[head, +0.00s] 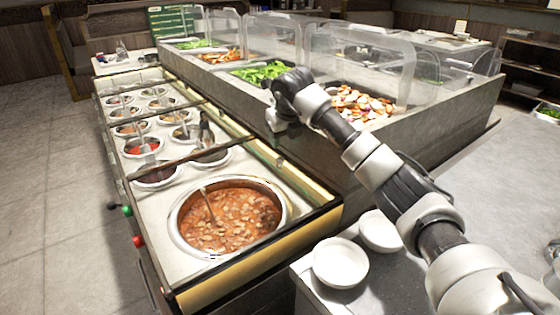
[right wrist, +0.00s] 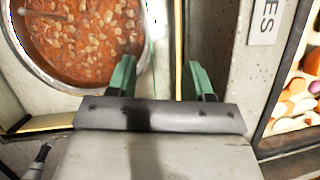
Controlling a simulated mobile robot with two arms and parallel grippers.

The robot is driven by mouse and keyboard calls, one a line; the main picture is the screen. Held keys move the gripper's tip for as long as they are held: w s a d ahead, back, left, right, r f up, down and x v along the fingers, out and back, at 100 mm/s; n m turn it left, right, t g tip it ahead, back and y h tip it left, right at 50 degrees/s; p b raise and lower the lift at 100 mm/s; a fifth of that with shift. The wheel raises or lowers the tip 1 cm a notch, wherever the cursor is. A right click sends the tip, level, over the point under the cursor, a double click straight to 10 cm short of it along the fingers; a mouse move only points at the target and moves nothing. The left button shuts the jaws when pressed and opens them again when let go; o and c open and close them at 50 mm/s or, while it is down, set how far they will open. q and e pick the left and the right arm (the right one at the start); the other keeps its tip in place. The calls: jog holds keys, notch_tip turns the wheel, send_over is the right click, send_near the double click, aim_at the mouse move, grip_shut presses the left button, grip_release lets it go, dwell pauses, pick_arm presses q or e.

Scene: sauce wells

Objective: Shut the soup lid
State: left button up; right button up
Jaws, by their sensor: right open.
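The soup pot (head: 178,238) is a round steel-rimmed well at the near end of the sauce counter. It holds reddish-brown soup (head: 235,215) with a ladle (head: 208,203) standing in it. The soup surface is exposed, and I cannot make out a separate lid. My right gripper (head: 279,122) is above the strip between the sauce counter and the salad bar, beyond the pot and to its right. In the right wrist view its green fingers (right wrist: 161,75) are apart with nothing between them, and the soup pot (right wrist: 146,62) shows at upper left. My left gripper is out of view.
Several small sauce wells (head: 143,147) line the counter beyond the pot. The salad bar (head: 345,140) with clear guards (head: 360,62) runs along the right. White bowls (head: 340,262) stand on the grey counter in front, near my right arm.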

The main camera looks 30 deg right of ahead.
aim_at(281, 160)
jog(key=x, duration=0.4)
jog(key=shift+s+a+f, duration=0.15)
jog(key=shift+f, duration=0.05)
jog(key=x, duration=0.3)
jog(key=shift+x, duration=1)
jog(key=shift+w+f, duration=0.2)
jog(key=shift+f, duration=0.1)
jog(key=shift+w+f, duration=0.1)
jog(key=shift+f, duration=0.05)
jog(key=c, duration=0.5)
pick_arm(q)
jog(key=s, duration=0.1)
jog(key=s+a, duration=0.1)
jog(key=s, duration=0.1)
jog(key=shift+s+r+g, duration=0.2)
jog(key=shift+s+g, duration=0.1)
pick_arm(e)
grip_shut()
